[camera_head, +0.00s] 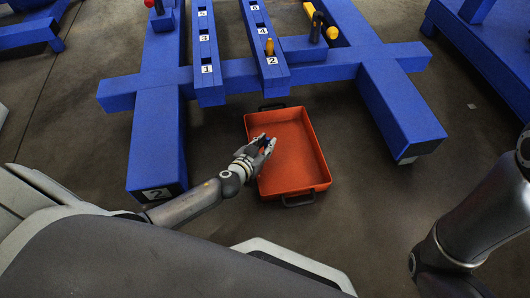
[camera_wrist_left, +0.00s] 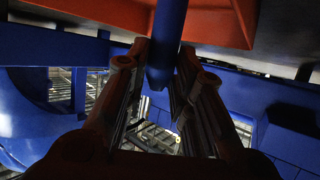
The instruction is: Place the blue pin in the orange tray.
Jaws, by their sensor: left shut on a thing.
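The orange tray (camera_head: 300,160) is open-topped, with dark handles, and stands in front of the blue fixture in the head view. My left gripper (camera_head: 264,144) shows over the tray's left part. It is shut on the blue pin (camera_head: 265,140), which is mostly hidden by the fingers there. In the left wrist view the blue pin (camera_wrist_left: 166,42) runs between the two fingers of the left gripper (camera_wrist_left: 160,82), its tapered end pointing down the picture. An orange surface, likely the tray (camera_wrist_left: 90,12), fills the top of that view. My right gripper is out of view.
The blue fixture (camera_head: 160,90) has two numbered rails (camera_head: 262,40) and thick side beams behind and around the tray. A dark pin (camera_head: 316,27) stands further right. Bare floor (camera_head: 355,215) lies right of the tray.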

